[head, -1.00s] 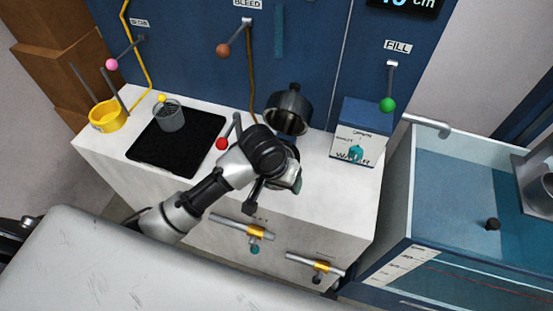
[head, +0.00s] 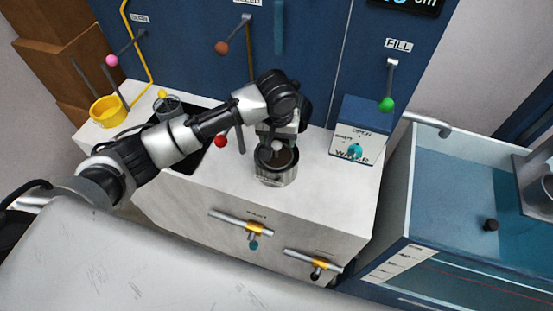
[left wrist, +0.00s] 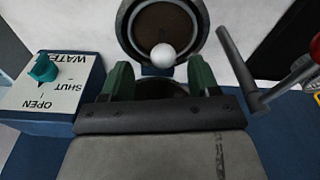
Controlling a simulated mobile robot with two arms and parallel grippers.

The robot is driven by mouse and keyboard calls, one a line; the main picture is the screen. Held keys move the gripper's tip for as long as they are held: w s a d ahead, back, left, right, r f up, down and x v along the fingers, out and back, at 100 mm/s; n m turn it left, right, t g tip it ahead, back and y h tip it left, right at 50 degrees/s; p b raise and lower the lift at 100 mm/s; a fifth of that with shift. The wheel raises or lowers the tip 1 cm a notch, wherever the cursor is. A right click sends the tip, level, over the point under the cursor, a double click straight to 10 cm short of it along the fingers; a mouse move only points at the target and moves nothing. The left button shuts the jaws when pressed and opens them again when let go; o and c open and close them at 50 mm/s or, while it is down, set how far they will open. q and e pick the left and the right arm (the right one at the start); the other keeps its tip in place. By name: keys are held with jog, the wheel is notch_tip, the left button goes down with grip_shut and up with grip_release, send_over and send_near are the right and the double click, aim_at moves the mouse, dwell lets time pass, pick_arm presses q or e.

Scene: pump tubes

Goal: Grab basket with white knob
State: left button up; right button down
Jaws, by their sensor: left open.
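The basket (head: 277,177) is a round metal cup with a dark brown inside, on the white counter top. Its white knob (head: 277,147) shows at its rim, just below my left gripper (head: 280,135). In the left wrist view the basket (left wrist: 163,22) is at the top and the white knob (left wrist: 162,56) is near its lower rim. The green fingers of my left gripper (left wrist: 160,72) are open on either side of the knob's line, with gaps to both sides. I cannot tell whether the knob is fully between them. My right gripper is not in view.
A blue and white water box (head: 360,130) with a teal knob stands right of the basket. A red-knobbed lever (head: 221,141) stands left. A yellow cup (head: 106,110) and a grey cup (head: 168,106) are further left.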

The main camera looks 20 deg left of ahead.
aim_at(277, 149)
pick_arm(q)
jog(key=f, duration=0.1)
jog(key=f+p, duration=0.1)
jog(key=f, duration=0.3)
jog(key=shift+a, duration=0.25)
jog(key=shift+w+f+p, duration=0.15)
jog(key=shift+f+p, duration=0.15)
jog(key=shift+f, duration=0.1)
grip_shut()
